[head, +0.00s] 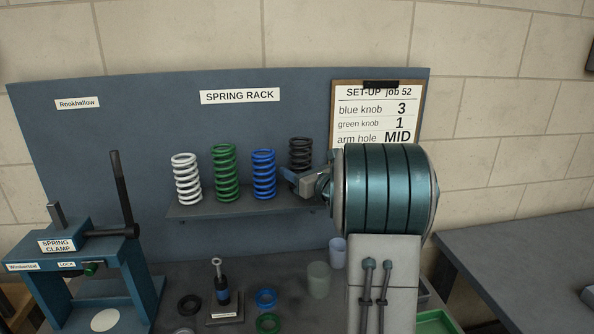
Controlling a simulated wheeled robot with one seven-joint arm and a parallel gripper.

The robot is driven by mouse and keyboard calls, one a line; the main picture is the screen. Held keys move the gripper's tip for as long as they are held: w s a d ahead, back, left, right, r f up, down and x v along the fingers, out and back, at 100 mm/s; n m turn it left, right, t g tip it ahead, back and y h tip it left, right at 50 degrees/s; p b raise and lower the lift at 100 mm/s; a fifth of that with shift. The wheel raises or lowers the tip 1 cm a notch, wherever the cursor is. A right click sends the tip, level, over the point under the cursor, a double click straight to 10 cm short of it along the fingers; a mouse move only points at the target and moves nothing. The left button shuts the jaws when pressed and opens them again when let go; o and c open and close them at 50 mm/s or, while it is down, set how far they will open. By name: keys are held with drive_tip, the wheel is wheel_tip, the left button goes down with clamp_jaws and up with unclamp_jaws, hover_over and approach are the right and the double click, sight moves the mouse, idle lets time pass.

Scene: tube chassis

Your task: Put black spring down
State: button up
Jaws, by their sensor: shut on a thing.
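The black spring (300,151) stands upright at the right end of the row on the rack shelf (225,206). Its lower part is hidden behind my gripper (292,176), which is shut on it. I cannot tell whether the spring's base touches the shelf. The white spring (186,178), green spring (225,172) and blue spring (263,174) stand upright on the shelf to its left.
The spring clamp (70,262) stands at the left. A small stand (223,296) and several rings, such as a blue ring (266,298), lie below the shelf. Cups (318,280) stand right of them. My arm hides the shelf's right end.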

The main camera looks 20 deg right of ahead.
drive_tip(key=shift+f, duration=0.1)
drive_tip(key=shift+f, duration=0.1)
drive_tip(key=shift+f, duration=0.15)
drive_tip(key=o, duration=1.2)
drive_tip(key=shift+o, duration=0.2)
